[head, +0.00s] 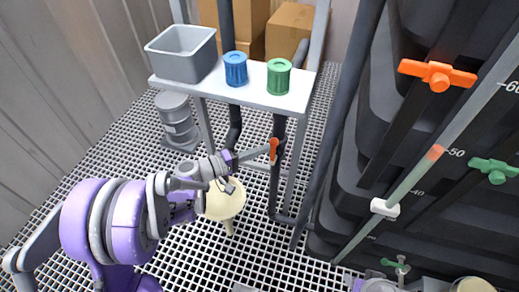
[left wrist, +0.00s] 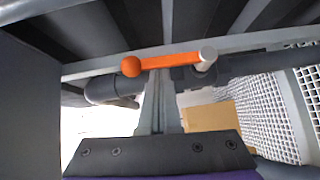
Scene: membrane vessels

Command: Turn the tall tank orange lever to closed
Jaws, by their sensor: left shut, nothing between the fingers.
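A small orange lever (head: 273,148) sits on a dark pipe below the shelf in the head view. In the left wrist view the orange lever (left wrist: 165,63) lies across the picture, with a ball end at left and a grey pivot at right. My left gripper (head: 266,150) reaches in from the left, its tips at the lever. In the wrist view its shut, empty fingers (left wrist: 160,85) point at the lever's middle; I cannot tell whether they touch. The black tall tank (head: 345,190) stands at right and carries an orange T-handle (head: 437,74). My right gripper does not show.
A shelf (head: 262,97) holds a grey bin (head: 182,55), a blue jar (head: 236,69) and a green jar (head: 278,76). A metal keg (head: 177,120) and a cream funnel-shaped vessel (head: 226,202) stand below. Green handles (head: 495,170) are on the right. Open grating lies at front.

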